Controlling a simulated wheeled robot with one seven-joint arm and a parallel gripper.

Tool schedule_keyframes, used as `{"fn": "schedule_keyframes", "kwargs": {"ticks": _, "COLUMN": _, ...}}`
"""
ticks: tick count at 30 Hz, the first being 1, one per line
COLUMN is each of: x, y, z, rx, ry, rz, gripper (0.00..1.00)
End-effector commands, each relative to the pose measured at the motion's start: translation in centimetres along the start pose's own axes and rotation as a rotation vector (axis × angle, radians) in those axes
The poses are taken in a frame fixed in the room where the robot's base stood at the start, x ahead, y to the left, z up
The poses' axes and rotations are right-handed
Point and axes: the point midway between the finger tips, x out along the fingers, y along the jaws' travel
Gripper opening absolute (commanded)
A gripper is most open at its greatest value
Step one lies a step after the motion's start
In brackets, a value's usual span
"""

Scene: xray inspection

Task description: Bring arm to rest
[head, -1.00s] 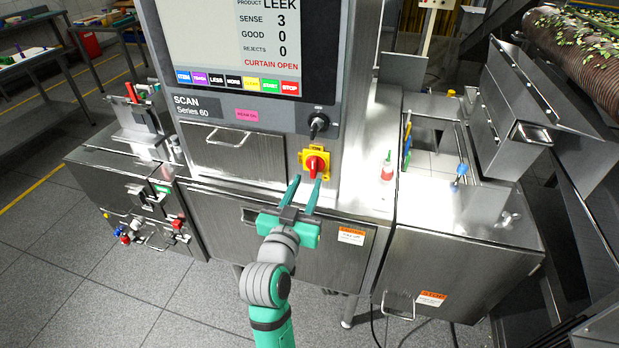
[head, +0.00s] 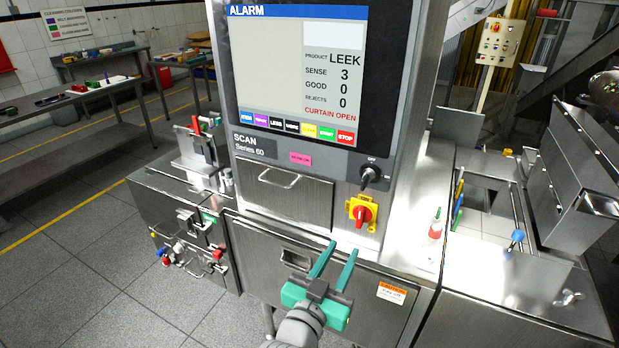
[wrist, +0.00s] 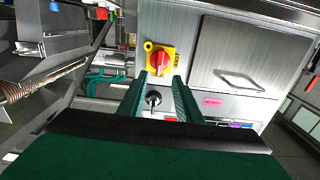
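My gripper (head: 333,268) is green with two long fingers held apart and nothing between them. It is in front of the steel machine's lower panel, below the red and yellow rotary switch (head: 362,212). In the wrist view my gripper (wrist: 160,85) also shows open and empty, with the switch (wrist: 158,60) beyond the fingertips and a black key switch (wrist: 153,99) seen between the fingers. In the head view that key switch (head: 371,174) sits above the red one. Only the end of my arm is in view at the bottom.
The scan machine's screen (head: 290,75) reads ALARM and CURTAIN OPEN. A steel cabinet with valves (head: 185,225) stands at left. Open floor (head: 60,270) lies at left, with worktables (head: 75,100) behind.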

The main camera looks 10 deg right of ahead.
Motion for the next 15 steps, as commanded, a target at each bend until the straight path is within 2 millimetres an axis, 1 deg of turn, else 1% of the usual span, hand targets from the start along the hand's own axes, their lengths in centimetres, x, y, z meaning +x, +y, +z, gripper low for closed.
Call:
{"fn": "schedule_keyframes", "kwargs": {"ticks": 2, "x": -0.1, "y": 0.0, "z": 0.4, "rx": -0.007, "ry": -0.002, "rz": -0.006, "gripper": 0.31}}
{"fn": "schedule_keyframes", "kwargs": {"ticks": 5, "x": -0.7, "y": -0.2, "z": 1.8, "rx": -0.033, "ry": -0.009, "rz": -0.034, "gripper": 0.31}}
{"fn": "schedule_keyframes", "kwargs": {"ticks": 8, "x": -1.9, "y": -0.5, "z": 4.3, "rx": -0.078, "ry": -0.021, "rz": -0.087, "gripper": 0.31}}
{"fn": "schedule_keyframes", "kwargs": {"ticks": 11, "x": -3.6, "y": -0.8, "z": 7.3, "rx": -0.125, "ry": -0.035, "rz": -0.154, "gripper": 0.31}}
{"fn": "schedule_keyframes", "kwargs": {"ticks": 15, "x": -6.6, "y": -0.9, "z": 11.3, "rx": -0.175, "ry": -0.055, "rz": -0.248, "gripper": 0.31}}
